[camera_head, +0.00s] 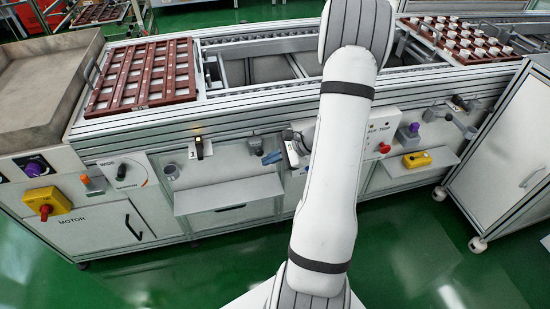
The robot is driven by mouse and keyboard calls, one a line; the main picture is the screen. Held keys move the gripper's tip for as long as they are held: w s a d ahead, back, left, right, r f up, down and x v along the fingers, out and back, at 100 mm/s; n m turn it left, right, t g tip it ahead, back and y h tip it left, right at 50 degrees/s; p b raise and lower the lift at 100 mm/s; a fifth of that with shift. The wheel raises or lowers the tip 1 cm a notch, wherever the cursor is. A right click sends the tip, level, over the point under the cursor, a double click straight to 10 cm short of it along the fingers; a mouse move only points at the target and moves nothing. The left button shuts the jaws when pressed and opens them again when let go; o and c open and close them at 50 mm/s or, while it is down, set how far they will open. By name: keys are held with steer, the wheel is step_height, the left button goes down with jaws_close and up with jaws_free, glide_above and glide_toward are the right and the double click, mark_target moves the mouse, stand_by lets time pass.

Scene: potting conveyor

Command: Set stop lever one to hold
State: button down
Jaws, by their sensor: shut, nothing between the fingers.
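Several controls sit along the front of the conveyor, and I cannot read which one is stop lever one. A dark lever (199,147) with a small yellow light above it stands on a pale plate left of my arm. A blue handle (271,157) shows just left of my gripper (291,153). My gripper is shut and empty at the conveyor's front face, partly hidden behind my white arm. It is close to the blue handle, but I cannot tell whether they touch.
A brown tray (148,77) lies on the conveyor at the left, and a filled tray (462,40) at the right. A shelf (229,194) juts out below the controls. A yellow box with a red knob (46,203) is at far left. A red button (384,148) is right of my arm. Green floor is clear in front.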

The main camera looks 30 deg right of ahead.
steer(key=shift+r, duration=0.3)
steer(key=s+d+r+p, duration=0.2)
steer(key=d+r+p, duration=0.3)
steer(key=d+r, duration=0.1)
steer(key=shift+d+r+p, duration=0.35)
steer(key=shift+d+p, duration=0.05)
steer(key=shift+d, duration=0.2)
steer(key=shift+s, duration=0.1)
